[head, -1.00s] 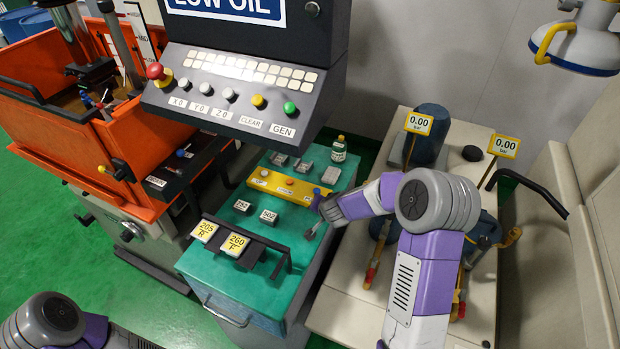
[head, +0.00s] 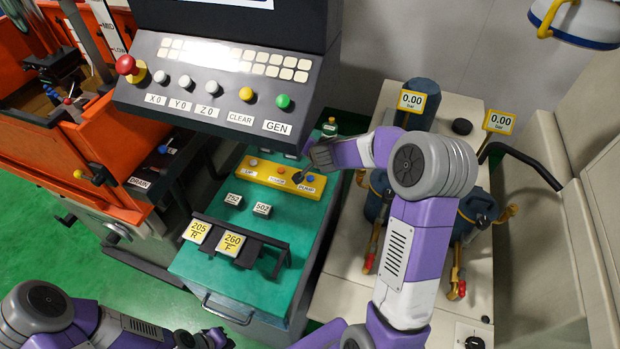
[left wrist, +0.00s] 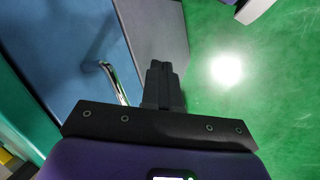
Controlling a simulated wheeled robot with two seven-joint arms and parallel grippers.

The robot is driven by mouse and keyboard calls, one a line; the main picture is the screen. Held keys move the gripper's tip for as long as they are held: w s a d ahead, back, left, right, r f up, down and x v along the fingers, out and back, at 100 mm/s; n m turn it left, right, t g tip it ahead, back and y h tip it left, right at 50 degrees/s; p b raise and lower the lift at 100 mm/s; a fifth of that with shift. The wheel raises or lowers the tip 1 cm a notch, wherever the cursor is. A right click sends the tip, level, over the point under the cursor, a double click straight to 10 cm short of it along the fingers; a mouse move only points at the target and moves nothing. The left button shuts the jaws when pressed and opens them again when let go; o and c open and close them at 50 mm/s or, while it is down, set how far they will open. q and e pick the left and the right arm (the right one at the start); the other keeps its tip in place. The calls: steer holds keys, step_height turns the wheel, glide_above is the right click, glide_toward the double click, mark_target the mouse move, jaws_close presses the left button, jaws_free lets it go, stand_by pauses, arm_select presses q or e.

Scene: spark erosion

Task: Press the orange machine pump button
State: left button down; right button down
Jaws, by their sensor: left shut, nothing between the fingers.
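The yellow button box (head: 262,178) lies on the green cart top in the head view. It carries a row of small buttons with white labels. The right-hand label seems to read PUMP, with a blue button (head: 310,178) above it. My right gripper (head: 298,176) points down over the right part of this box; its fingers are small and dark, and I cannot tell whether they touch it. My left gripper (head: 215,338) is low at the bottom edge, away from the box. In the left wrist view the left gripper (left wrist: 163,66) is shut and empty.
A grey control console (head: 215,85) with several buttons overhangs the cart's back. Label blocks 205 and 260 (head: 232,243) stand at the cart's front. The orange machine (head: 110,160) is left. Gauges and hoses stand right. The green floor (head: 60,250) is clear at left.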

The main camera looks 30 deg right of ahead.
steer(key=b, duration=0.8)
glide_above(312, 179)
step_height(312, 179, down, 8)
steer(key=shift+a+r, duration=0.1)
steer(key=shift+r, duration=0.05)
steer(key=shift+f, duration=0.3)
stand_by(1.2)
steer(key=shift+f+b, duration=0.4)
steer(key=shift+s+f+b, duration=0.1)
steer(key=shift+f+b, duration=0.2)
steer(key=shift+f, duration=0.15)
stand_by(0.4)
steer(key=shift+r, duration=0.1)
steer(key=shift+r+p, duration=0.75)
steer(key=shift+p, duration=0.2)
